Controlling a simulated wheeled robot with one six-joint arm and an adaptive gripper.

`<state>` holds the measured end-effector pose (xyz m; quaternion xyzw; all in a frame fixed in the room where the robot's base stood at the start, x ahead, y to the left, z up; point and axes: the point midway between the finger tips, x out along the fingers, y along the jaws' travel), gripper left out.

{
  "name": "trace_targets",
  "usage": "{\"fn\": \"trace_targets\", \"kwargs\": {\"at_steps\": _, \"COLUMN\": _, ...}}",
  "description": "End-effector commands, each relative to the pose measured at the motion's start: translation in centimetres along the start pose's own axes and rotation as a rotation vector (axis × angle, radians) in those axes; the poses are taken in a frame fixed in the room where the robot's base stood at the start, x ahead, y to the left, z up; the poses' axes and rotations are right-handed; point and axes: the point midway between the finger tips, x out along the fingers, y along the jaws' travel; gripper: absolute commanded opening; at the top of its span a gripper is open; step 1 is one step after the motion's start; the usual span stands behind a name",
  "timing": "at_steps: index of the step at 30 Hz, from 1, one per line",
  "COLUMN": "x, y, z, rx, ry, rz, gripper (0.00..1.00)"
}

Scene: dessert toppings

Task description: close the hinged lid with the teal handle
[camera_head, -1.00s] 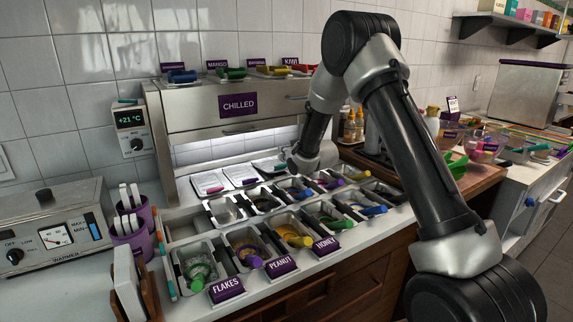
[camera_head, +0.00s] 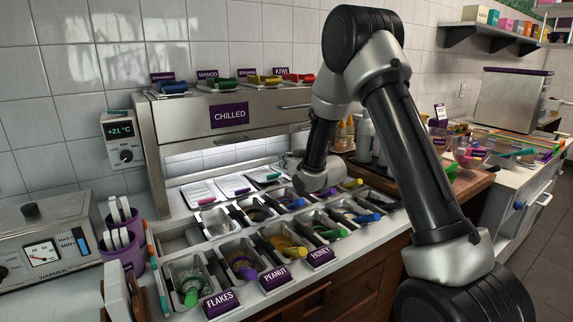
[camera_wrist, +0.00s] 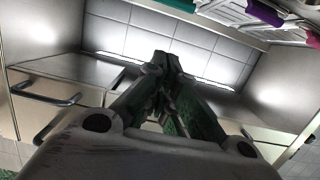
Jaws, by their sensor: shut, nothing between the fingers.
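The lid with the teal handle (camera_head: 274,177) is a pale panel behind the back row of wells, the rightmost of three similar lids. It appears tipped back, open. A teal handle also shows at the top edge of the wrist view (camera_wrist: 180,4). My gripper (camera_wrist: 165,68) is shut and empty in the wrist view, pointing toward the lit tiled recess. In the head view my wrist hides most of the gripper, close to the right of the teal-handled lid. Contact with the lid cannot be seen.
Two neighbouring lids have a magenta handle (camera_head: 207,200) and a purple handle (camera_head: 243,191). Wells with coloured scoops lie in front. The CHILLED cabinet (camera_head: 230,115) overhangs behind. Bottles (camera_head: 345,134) stand to the right of my wrist.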

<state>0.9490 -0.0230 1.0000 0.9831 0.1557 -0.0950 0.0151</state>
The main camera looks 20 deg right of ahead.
Motion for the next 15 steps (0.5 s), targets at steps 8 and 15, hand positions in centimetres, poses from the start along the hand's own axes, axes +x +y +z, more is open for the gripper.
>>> {"fn": "trace_targets", "kwargs": {"at_steps": 8, "x": 6.1, "y": -0.1, "z": 0.1, "rx": 0.000, "ry": 0.000, "rz": -0.001, "gripper": 0.00}}
{"fn": "trace_targets", "kwargs": {"at_steps": 15, "x": 7.1, "y": 0.0, "z": 3.1, "rx": 0.000, "ry": -0.001, "rz": 0.000, "gripper": 0.00}}
